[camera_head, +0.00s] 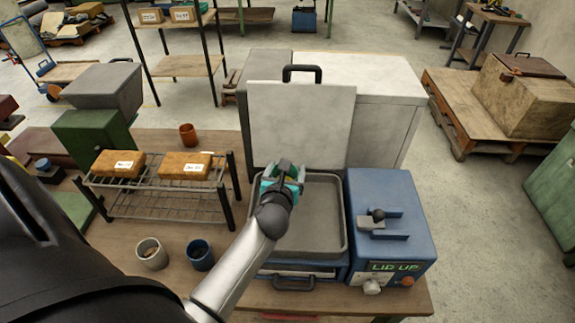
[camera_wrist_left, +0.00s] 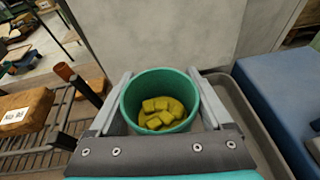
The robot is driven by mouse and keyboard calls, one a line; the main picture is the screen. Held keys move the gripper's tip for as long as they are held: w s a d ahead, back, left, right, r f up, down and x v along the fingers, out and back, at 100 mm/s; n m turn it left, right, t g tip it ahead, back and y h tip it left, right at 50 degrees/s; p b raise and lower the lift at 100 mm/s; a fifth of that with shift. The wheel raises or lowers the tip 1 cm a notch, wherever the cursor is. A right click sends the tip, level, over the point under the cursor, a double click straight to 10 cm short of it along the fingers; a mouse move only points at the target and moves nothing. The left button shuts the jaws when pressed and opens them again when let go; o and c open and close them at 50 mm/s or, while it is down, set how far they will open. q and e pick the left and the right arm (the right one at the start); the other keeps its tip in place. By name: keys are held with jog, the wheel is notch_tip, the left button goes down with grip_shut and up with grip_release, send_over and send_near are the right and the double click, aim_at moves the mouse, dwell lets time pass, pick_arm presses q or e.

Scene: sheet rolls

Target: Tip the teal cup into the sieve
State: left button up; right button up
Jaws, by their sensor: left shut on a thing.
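My left gripper (camera_head: 284,176) is shut on the teal cup (camera_head: 267,187), with one finger on each side of it. In the left wrist view the teal cup (camera_wrist_left: 160,112) looks upright and holds several yellow chunks on a yellow layer. The sieve appears to be the grey rectangular pan (camera_head: 316,226) in the blue machine, with its lid (camera_head: 300,125) standing up behind. The gripper and cup are over the pan's back left part. My arm hides some of the pan's left side. My right gripper is not in view.
A blue control box (camera_head: 392,225) reading "LID UP" stands right of the pan. A wire rack (camera_head: 155,200) with two orange-brown blocks is at left. A beige cup (camera_head: 151,254), a blue cup (camera_head: 200,255) and a rust-coloured cup (camera_head: 188,134) stand on the wooden table.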

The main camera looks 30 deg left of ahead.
pick_arm(q)
jog(key=f+m+y+b, duration=0.1)
jog(key=m+y+b, duration=0.1)
jog(key=m+b, duration=0.1)
jog(key=f+m+y+b, duration=0.1)
jog(key=f+m+b, duration=0.1)
jog(key=m+b, duration=0.2)
jog(key=f+m+y+b, duration=0.2)
jog(key=m+b, duration=0.1)
jog(key=b, duration=0.2)
jog(key=shift+w+d+m+y+b, duration=0.1)
jog(key=shift+d+m+y+b, duration=0.1)
jog(key=shift+m+y+b, duration=0.15)
jog(key=shift+d+m, duration=0.15)
jog(key=shift+m, duration=0.3)
jog(key=shift+w+d+r+m+y+p, duration=0.1)
jog(key=shift+m+y+p, duration=0.2)
jog(key=shift+m, duration=0.3)
jog(key=m, duration=0.1)
jog(key=d+m+t, duration=0.1)
jog(key=m, duration=0.1)
jog(key=m+y, duration=0.1)
jog(key=m, duration=0.1)
jog(key=shift+w+d+r+t+p, duration=0.1)
jog(key=shift+w+d+t+p, duration=0.2)
jog(key=shift+t+p, duration=0.1)
jog(key=shift+a, duration=0.1)
